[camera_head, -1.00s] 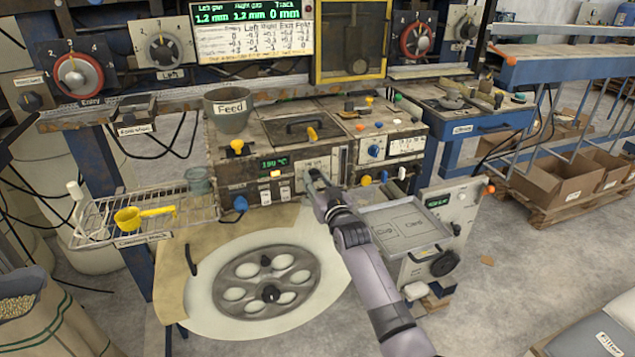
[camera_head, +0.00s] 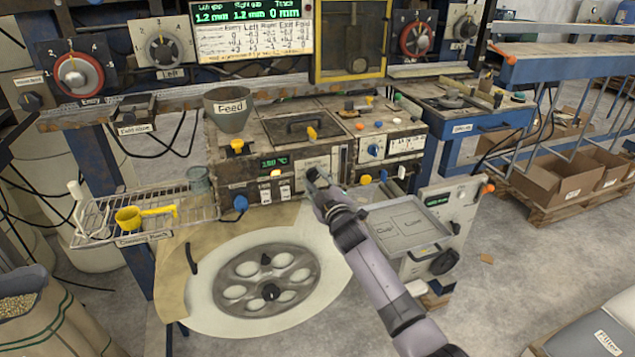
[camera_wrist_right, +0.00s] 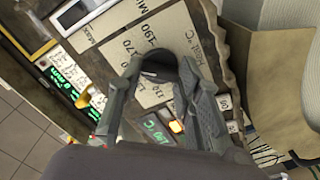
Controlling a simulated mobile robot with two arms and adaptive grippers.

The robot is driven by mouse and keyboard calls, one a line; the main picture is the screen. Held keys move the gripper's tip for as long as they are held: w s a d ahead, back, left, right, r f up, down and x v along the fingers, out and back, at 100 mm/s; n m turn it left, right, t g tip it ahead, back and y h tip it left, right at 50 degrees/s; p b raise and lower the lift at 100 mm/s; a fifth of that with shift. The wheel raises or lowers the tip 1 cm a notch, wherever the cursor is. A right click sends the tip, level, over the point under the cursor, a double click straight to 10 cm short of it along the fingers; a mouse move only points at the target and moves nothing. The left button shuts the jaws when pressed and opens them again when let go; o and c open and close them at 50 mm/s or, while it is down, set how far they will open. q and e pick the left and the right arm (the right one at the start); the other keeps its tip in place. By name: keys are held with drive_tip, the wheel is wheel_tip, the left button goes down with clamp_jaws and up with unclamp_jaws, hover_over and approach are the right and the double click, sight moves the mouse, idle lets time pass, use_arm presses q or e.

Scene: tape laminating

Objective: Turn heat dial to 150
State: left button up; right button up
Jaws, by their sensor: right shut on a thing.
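The heat dial's pale plate (camera_head: 317,163) is on the front of the feed machine. In the right wrist view the plate (camera_wrist_right: 150,50) shows tilted, with marks such as 170 and 190 and the words Heat °C. My right gripper (camera_head: 316,178) is at this plate. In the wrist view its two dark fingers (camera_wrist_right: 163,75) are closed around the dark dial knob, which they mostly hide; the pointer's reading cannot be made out. The green temperature display (camera_head: 275,163) left of the plate looks like 180 °C, small and blurred. My left gripper is not in view.
The grey Feed cup (camera_head: 230,108) stands above the display. Switches (camera_head: 270,191) and a blue knob (camera_head: 240,203) are below and left of the plate. A round plate with holes (camera_head: 267,282) lies in front. A grey tray (camera_head: 412,226) is to the right, close to my arm.

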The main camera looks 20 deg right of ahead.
drive_tip(key=shift+n, duration=2)
drive_tip(key=o, duration=1.1)
drive_tip(key=shift+o, duration=0.2)
drive_tip(key=s, duration=1.2)
drive_tip(key=shift+d, duration=0.2)
